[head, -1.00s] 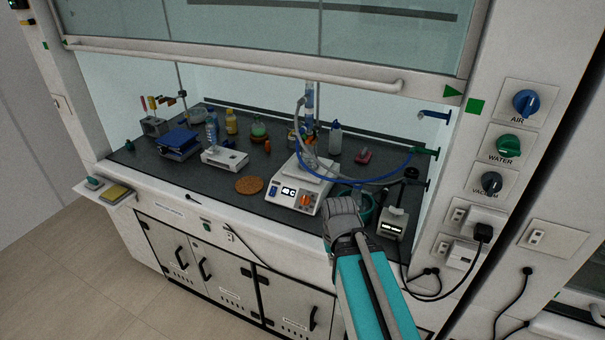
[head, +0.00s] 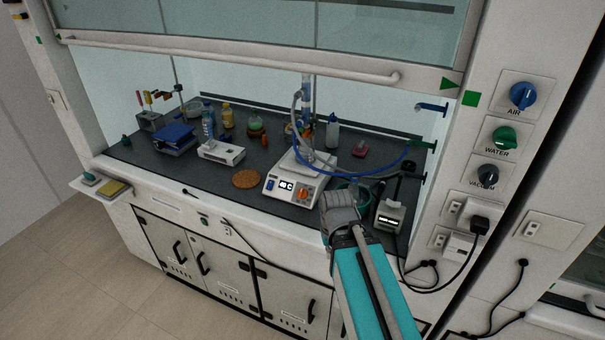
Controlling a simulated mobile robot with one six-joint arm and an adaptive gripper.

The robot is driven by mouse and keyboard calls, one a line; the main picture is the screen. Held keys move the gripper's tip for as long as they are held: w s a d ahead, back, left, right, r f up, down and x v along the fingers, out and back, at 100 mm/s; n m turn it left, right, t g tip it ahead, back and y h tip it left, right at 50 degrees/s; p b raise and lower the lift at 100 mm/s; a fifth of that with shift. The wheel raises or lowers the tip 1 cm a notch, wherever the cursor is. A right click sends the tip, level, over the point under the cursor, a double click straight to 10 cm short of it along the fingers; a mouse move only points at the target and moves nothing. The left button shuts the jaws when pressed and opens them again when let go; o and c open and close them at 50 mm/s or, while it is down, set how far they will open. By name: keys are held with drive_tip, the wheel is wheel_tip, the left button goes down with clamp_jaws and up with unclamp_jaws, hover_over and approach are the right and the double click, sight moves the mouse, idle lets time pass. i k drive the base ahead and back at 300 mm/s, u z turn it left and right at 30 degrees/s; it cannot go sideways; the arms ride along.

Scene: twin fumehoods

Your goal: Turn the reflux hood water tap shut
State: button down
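The green water tap (head: 503,137) is a round knob on the white right post of the hood, labelled WATER. It sits between the blue AIR knob (head: 523,95) above and the dark VACUUM knob (head: 488,174) below. My arm reaches up from the bottom of the head view. The grey arm end (head: 338,208) is in front of the hood's front edge, well left of and below the water tap, and touches no knob. The fingers cannot be made out, so I cannot see whether my gripper is open or shut.
A hotplate (head: 293,190) with glassware and a blue hose (head: 385,170) stands behind my arm. The raised sash has a white lower bar (head: 230,58). Plugs and a black cable (head: 470,250) are on the post below the knobs. The floor at left is clear.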

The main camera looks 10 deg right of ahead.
sight(504, 138)
drive_tip(key=u, duration=0.4)
drive_tip(key=k, duration=1.45)
drive_tip(key=z, duration=0.3)
